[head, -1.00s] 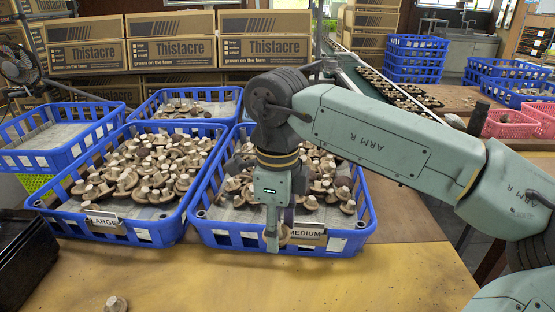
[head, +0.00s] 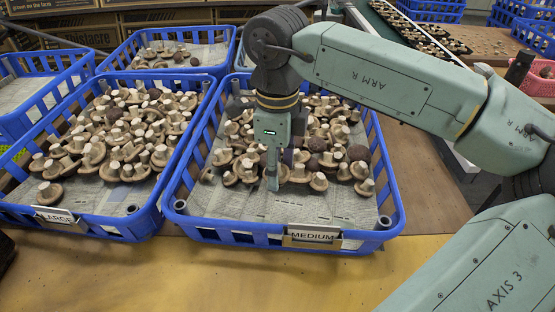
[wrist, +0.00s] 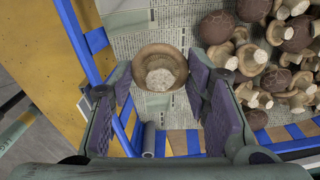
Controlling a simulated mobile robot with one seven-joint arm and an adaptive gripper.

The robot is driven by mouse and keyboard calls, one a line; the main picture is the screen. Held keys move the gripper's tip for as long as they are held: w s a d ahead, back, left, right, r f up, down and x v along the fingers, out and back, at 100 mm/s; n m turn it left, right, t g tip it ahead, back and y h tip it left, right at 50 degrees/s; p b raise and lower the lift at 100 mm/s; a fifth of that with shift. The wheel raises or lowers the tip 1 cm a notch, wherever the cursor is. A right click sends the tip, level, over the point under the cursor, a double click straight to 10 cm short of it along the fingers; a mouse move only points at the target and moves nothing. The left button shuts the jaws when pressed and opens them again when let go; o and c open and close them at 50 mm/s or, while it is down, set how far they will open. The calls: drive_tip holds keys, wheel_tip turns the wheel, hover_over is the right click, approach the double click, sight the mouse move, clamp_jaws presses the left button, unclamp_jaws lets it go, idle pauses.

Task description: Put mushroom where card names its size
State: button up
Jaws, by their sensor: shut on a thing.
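My gripper (head: 272,185) is over the blue crate (head: 235,235) whose front card (head: 312,236) reads MEDIUM. In the wrist view my gripper (wrist: 157,85) is shut on a brown mushroom (wrist: 160,72), with its pale stem end facing the camera. Newspaper lining shows behind this mushroom. In the head view I cannot pick it out clearly from the mushrooms behind the fingers. Several mushrooms (head: 325,130) fill the crate's back and middle; its front strip is bare lining. The left crate (head: 140,226) has a card (head: 60,217) reading LARGE and holds several mushrooms (head: 125,140).
A third blue crate (head: 128,60) with a few mushrooms stands behind, its card out of sight. An empty-looking crate (head: 30,90) is at far left. The yellow table front (head: 180,280) is clear.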

wheel_tip(320, 180, down, 12)
drive_tip(key=b, duration=0.6)
drive_tip(key=shift+r, duration=0.25)
drive_tip(key=o, duration=0.9)
drive_tip(key=shift+r, duration=0.1)
wheel_tip(320, 180, up, 12)
drive_tip(key=shift+f, duration=0.1)
idle(0.4)
